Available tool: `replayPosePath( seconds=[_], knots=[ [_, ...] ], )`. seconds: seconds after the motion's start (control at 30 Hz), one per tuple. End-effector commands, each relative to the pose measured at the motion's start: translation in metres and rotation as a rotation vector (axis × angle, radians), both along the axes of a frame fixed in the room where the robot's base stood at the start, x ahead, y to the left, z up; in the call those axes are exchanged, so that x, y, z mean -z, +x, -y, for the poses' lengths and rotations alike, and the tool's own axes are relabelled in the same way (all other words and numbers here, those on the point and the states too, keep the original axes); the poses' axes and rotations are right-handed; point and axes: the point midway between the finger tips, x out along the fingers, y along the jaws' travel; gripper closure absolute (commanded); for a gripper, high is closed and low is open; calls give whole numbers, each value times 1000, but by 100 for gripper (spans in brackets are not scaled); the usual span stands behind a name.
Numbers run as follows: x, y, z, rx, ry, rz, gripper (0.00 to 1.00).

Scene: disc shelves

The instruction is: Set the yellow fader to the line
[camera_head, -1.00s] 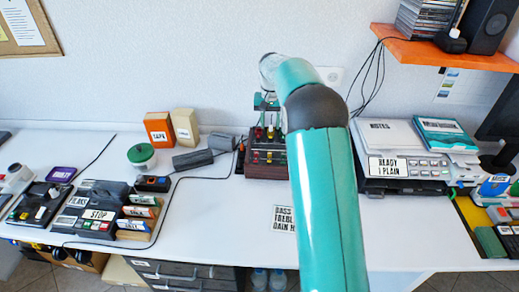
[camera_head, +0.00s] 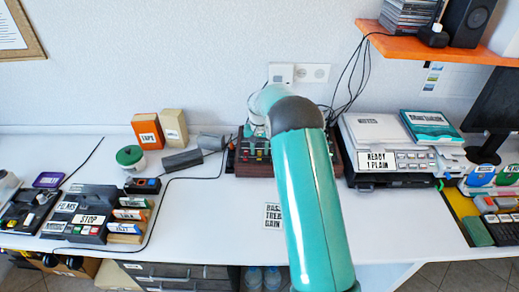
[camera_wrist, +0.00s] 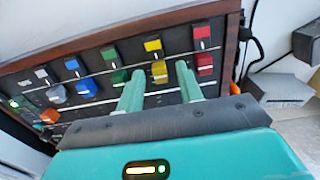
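The mixer panel (camera_wrist: 130,64) fills the upper wrist view, tilted. It also shows in the head view (camera_head: 240,168), partly hidden behind my arm. The yellow fader (camera_wrist: 159,73) is a small knob in its slot, below a yellow square (camera_wrist: 153,46). A thin pale line runs across the panel above the row of knobs. My gripper (camera_wrist: 160,67) is open, with one green finger on each side of the yellow fader. I cannot tell whether either finger touches it. In the head view my gripper is mostly hidden behind my arm.
A green fader (camera_wrist: 119,76) lies just left of the fingers and a red fader (camera_wrist: 205,63) just right. Blue and grey faders sit farther left. In the head view, a printer (camera_head: 390,160) stands right of the mixer and grey blocks (camera_head: 182,160) stand left.

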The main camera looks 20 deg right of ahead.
Motion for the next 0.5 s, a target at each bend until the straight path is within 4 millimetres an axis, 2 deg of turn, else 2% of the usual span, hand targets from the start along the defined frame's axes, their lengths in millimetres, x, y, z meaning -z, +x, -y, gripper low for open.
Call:
replayPosePath(
  seconds=[0.23,0.27,0.43,0.5],
  knots=[
    [1,0,0,-1,0,0,64],
    [1,0,0,-1,0,0,68],
    [1,0,0,0,0,0,100],
    [1,0,0,-1,0,0,100]
  ],
)
